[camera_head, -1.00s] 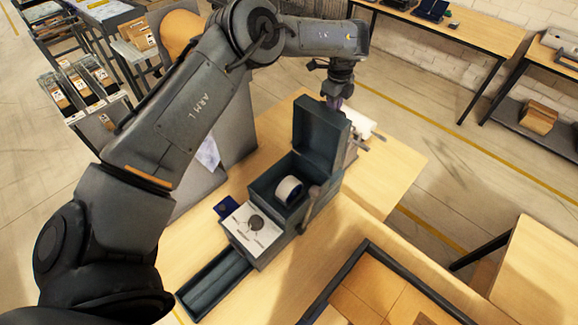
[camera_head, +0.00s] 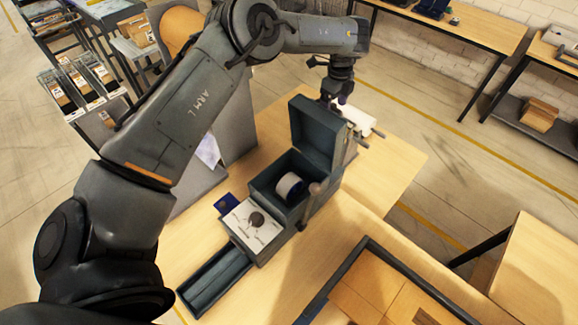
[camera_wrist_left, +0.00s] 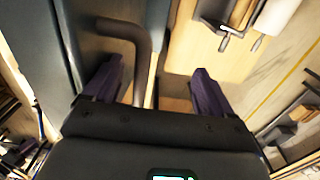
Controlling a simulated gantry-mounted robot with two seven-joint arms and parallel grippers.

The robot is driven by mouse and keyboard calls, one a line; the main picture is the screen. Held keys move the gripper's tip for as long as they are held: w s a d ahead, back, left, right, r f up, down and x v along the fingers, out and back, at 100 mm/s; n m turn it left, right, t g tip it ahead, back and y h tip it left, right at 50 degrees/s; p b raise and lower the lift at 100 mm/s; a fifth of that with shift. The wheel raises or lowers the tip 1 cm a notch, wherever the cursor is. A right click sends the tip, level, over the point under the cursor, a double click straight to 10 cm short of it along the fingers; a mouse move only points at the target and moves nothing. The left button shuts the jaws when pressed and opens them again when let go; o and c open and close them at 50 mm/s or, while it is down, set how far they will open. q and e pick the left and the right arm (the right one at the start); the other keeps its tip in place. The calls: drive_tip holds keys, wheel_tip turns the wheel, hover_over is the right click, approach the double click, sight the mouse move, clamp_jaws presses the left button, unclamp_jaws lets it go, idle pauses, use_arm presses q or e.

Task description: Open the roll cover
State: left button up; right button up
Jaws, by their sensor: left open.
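The roll cover (camera_head: 311,137) is a dark teal lid standing raised, roughly upright, at the back of a dark teal box. A white roll (camera_head: 289,187) with a blue core shows inside the open box (camera_head: 262,188). My left gripper (camera_head: 341,97) is behind the lid's upper edge, pointing down, its fingertips partly hidden in the head view. In the left wrist view, my left gripper (camera_wrist_left: 156,82) is open, with a bent dark bar handle (camera_wrist_left: 143,55) between its purple fingers. The handle joins a dark teal panel (camera_wrist_left: 100,50); no finger is clearly closed on it. My right gripper is not in view.
A white panel with a dark knob (camera_head: 256,219) and a long dark tray (camera_head: 215,278) sit in front of the box. A white roll on a rod (camera_head: 357,119) lies behind the lid. A dark-framed carton tray (camera_head: 372,285) is at the lower right.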

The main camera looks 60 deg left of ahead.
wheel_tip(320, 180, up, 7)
drive_tip(key=p, duration=0.6)
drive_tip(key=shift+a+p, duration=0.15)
drive_tip(key=shift+p, duration=0.15)
